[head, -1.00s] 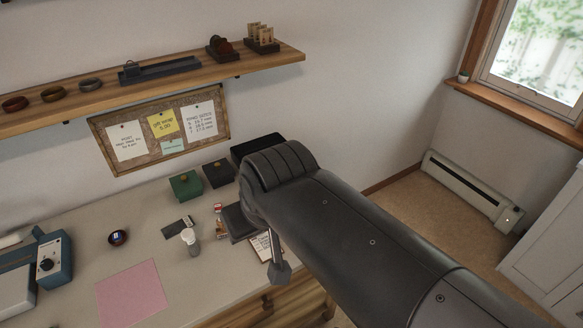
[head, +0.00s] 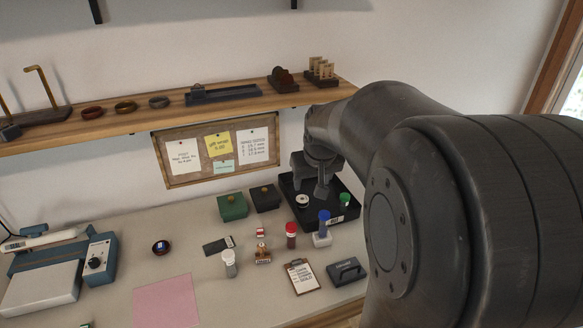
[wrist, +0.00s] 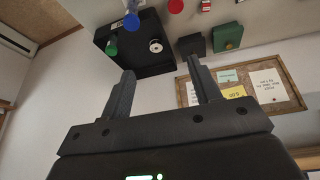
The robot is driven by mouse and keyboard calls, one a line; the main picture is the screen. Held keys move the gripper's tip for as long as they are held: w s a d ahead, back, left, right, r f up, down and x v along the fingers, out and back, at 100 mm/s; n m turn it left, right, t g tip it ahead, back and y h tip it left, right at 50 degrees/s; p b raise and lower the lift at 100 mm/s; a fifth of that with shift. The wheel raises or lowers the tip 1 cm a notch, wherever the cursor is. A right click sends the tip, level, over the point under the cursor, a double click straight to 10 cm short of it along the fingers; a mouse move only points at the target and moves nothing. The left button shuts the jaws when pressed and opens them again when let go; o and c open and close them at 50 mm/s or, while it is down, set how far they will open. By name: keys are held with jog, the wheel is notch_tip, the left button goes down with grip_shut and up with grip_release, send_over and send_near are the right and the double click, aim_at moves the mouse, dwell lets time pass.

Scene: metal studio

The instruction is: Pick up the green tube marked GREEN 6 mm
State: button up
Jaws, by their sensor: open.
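A green-topped tube (head: 345,199) stands at the right side of the black tray (head: 350,214) at the back of the bench. Its marking is too small to read. It also shows in the wrist view as a green round top (wrist: 111,48), up and left of my fingers. My gripper (head: 322,188) is above the back left part of the tray, left of the green tube and apart from it. In the wrist view my gripper (wrist: 161,72) has its two fingers spread with nothing between them.
A blue-topped tube (head: 324,217) on a pale block and a red tube (head: 291,230) stand near the tray. A white spool (head: 302,201) is in the tray. A green box (head: 232,207) and dark box (head: 265,198) are left. The shelf (head: 230,108) overhangs the back.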

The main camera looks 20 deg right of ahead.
jog(key=w+d+f, duration=0.6)
jog(key=d, duration=0.2)
jog(key=m, duration=0.1)
send_near(345, 197)
jog(key=w+f, duration=0.1)
jog(key=w, duration=0.1)
jog(key=x, duration=0.5)
jog(key=shift+s+d+f, duration=0.15)
jog(key=shift+d+f, duration=0.05)
jog(key=shift+f, duration=0.1)
jog(key=shift+s+x, duration=0.2)
jog(key=shift+x, duration=1.3)
jog(key=shift+s+x, duration=0.15)
jog(key=shift+x, duration=1.4)
jog(key=shift+f, duration=0.1)
jog(key=c, duration=1.1)
